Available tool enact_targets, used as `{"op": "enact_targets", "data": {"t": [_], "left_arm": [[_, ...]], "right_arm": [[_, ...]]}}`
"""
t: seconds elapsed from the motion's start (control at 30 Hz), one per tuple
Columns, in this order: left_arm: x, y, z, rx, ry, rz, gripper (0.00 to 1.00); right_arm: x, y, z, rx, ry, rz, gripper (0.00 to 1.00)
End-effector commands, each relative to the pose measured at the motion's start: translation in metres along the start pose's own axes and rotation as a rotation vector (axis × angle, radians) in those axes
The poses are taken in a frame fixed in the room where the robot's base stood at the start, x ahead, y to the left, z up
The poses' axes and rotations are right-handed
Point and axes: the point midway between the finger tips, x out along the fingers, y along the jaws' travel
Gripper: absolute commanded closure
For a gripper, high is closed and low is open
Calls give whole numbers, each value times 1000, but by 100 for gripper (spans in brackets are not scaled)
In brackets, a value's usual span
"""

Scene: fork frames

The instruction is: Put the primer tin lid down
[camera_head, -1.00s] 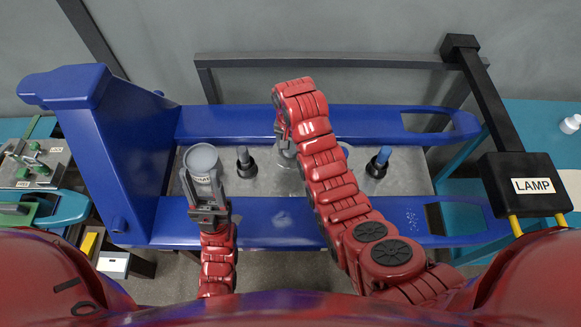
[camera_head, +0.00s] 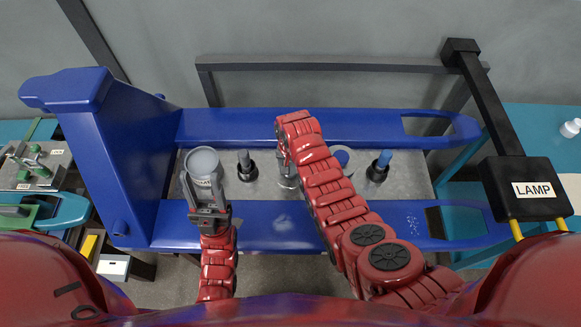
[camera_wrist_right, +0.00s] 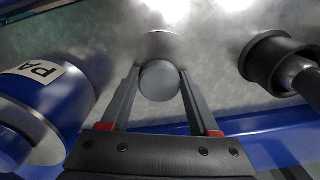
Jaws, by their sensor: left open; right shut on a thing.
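The primer tin lid (camera_wrist_right: 160,82) appears as a small grey disc between the two fingers of my right gripper (camera_wrist_right: 160,90) in the right wrist view. The gripper is shut on it, low over the metal plate; I cannot tell whether it touches the plate. In the head view my right gripper (camera_head: 287,167) is mostly hidden by its arm. A grey tin (camera_head: 202,160) with a partly covered label stands at the left of the plate. My left gripper (camera_head: 208,205) is open at the near side of this tin.
The metal plate (camera_head: 265,187) lies between two blue bars (camera_head: 265,225). A black holder (camera_head: 246,168) stands left of the right gripper. A blue tin (camera_wrist_right: 50,92) and a black holder with a blue top (camera_head: 379,166) stand to its right. A lamp (camera_head: 530,189) hangs at the right.

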Motion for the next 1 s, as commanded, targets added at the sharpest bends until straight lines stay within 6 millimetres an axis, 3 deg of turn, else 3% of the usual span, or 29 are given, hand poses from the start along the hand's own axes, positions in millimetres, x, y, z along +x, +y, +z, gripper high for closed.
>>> {"op": "enact_targets", "data": {"t": [0.3, 0.33, 0.47, 0.83, 1.0], "left_arm": [[-5, 0, 1, 0, 0, 0, 50], [-3, 0, 0, 0, 0, 0, 50], [-3, 0, 0, 0, 0, 0, 50], [2, 0, 0, 0, 0, 0, 50], [-6, 0, 1, 0, 0, 0, 50]], "right_arm": [[5, 0, 0, 1, 1, -1, 94], [3, 0, 0, 1, 1, -1, 33], [3, 0, 0, 1, 1, 0, 9], [-3, 0, 0, 0, 1, 0, 8], [-12, -1, -2, 1, 6, -4, 8]]}}
